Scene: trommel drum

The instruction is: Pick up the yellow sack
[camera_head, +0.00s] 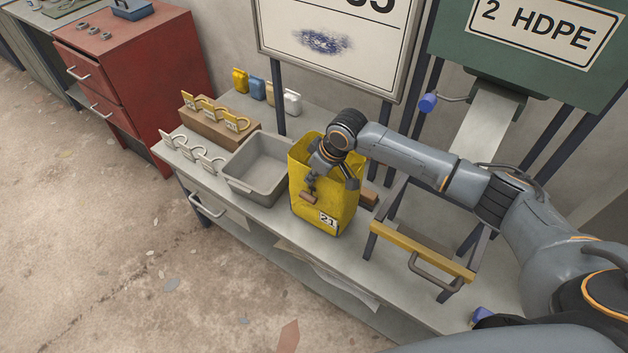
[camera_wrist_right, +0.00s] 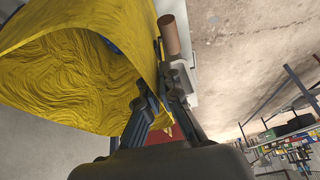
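The yellow sack (camera_head: 336,210) stands upright and open-topped on the workbench, with a "21" label low on its front. A small brown handle (camera_head: 309,198) shows on its front face. My right gripper (camera_head: 327,178) is at the sack's top rim, reaching down from above. In the right wrist view, the sack (camera_wrist_right: 80,70) fills the left side, with its crumpled inside in sight. There the fingers of my right gripper (camera_wrist_right: 164,92) are close together, with the sack's wall between them. The fingertips are partly hidden. My left gripper is not in view.
A grey bin (camera_head: 255,172) stands left of the sack. A yellow-barred frame (camera_head: 420,250) stands close on the right. A sign board (camera_head: 340,40) rises behind. The bench front is open floor.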

